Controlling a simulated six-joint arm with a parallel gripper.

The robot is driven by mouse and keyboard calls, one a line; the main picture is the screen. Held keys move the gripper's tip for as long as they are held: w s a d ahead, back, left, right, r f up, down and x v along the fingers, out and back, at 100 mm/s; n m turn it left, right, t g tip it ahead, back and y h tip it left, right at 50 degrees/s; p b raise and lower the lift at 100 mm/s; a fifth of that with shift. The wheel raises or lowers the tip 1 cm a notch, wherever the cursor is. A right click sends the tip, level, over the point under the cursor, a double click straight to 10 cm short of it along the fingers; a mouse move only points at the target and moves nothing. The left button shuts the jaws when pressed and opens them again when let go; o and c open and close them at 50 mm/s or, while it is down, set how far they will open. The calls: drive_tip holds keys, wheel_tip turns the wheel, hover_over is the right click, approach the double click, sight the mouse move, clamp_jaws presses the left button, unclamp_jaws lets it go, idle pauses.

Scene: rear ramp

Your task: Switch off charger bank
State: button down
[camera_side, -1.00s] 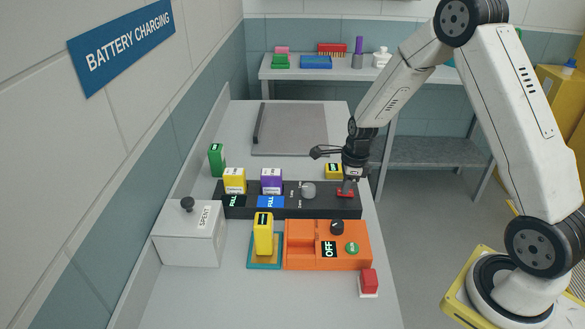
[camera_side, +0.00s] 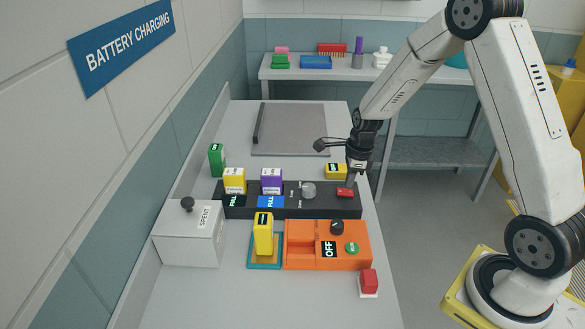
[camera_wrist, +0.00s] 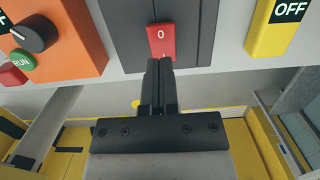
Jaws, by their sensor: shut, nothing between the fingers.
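An orange unit (camera_side: 300,260) with a black knob, OFF display and green RUN button stands in front. A yellow block (camera_side: 336,171) marked OFF is close behind my gripper.

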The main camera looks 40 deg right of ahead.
sight(348, 192)
wheel_tip(348, 192, up, 12)
drive_tip(key=s+d, duration=0.1)
idle(0.5)
drive_tip(key=shift+w+a, duration=0.4)
drive_tip(key=shift+w, duration=0.15)
drive_tip(key=shift+w+a+f, duration=0.2)
drive_tip(key=shift+f, duration=2.1)
drive_tip(key=shift+w+a+f, duration=0.2)
drive_tip(key=shift+w+f, duration=0.05)
drive_tip(key=shift+f, duration=2.1)
drive_tip(key=shift+w+a+f, duration=0.2)
drive_tip(key=shift+f, duration=2.1)
drive_tip(key=shift+f, duration=0.2)
